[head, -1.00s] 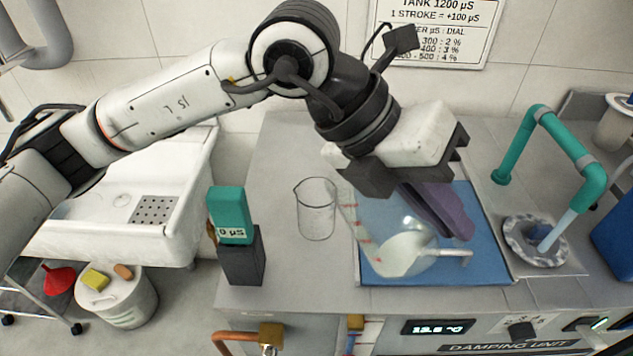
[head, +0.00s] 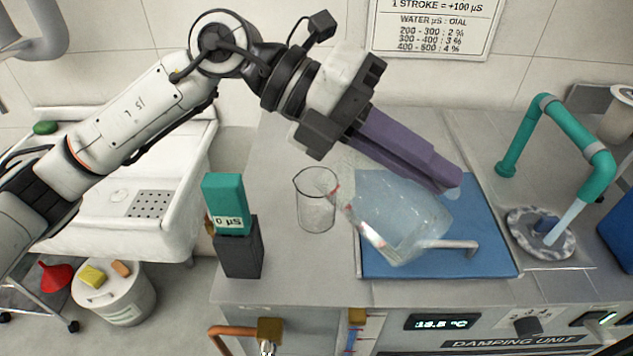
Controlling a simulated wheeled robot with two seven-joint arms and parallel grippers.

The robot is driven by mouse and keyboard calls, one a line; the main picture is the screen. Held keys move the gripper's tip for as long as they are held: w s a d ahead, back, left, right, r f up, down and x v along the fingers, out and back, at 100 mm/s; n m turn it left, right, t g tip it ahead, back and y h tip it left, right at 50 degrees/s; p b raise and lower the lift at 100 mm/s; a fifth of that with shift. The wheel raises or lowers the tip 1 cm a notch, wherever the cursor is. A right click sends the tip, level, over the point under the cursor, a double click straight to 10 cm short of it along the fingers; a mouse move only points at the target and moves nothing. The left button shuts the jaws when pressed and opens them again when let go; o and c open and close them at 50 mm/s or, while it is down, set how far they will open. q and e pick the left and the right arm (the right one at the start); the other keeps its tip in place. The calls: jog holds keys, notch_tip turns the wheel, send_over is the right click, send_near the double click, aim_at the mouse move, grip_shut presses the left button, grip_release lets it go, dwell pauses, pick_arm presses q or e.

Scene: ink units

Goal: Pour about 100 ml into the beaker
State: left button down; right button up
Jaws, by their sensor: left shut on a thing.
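The beaker (head: 316,212) is a clear glass that stands upright on the grey bench and looks empty. A clear jug (head: 395,225) with red marks on its side is tilted over the blue mat (head: 490,262), its upper left end close to the right of the beaker's rim. I cannot tell whether they touch. My left gripper (head: 447,176) comes in from the upper left, its purple fingers shut on the jug and hiding part of it. I see no clear stream, and the jug's liquid level is hard to read. My right gripper is out of view.
A teal meter (head: 225,203) reading 0 µS stands in a dark block (head: 240,252) left of the beaker. A teal pipe (head: 570,130) ends over a round drain (head: 540,232) at right. A white sink (head: 165,215) lies at far left.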

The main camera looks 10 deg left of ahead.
pick_arm(q)
jog(key=shift+a, duration=0.1)
jog(key=shift+w+a+r+h, duration=0.15)
jog(key=shift+r+h, duration=0.15)
jog(key=shift+a+b, duration=0.1)
jog(key=shift+b, duration=0.2)
jog(key=shift+w+a+r+h, duration=0.15)
jog(key=shift+a+r+h, duration=0.05)
jog(key=shift+r+h, duration=0.1)
jog(key=shift+w+a+r+n+h+b, duration=0.25)
jog(key=shift+a+r+n+h+b, duration=0.1)
jog(key=shift+r+b, duration=0.2)
jog(key=shift+a, duration=0.1)
jog(key=shift+w+a+r+g+h+b, duration=0.15)
jog(key=shift+w+a+r+g+h, duration=0.15)
jog(key=shift+a, duration=0.3)
jog(key=shift+w+a+r+g+h+b, duration=0.15)
jog(key=shift+w+a+r, duration=0.2)
jog(key=shift+a, duration=0.2)
dwell(0.9)
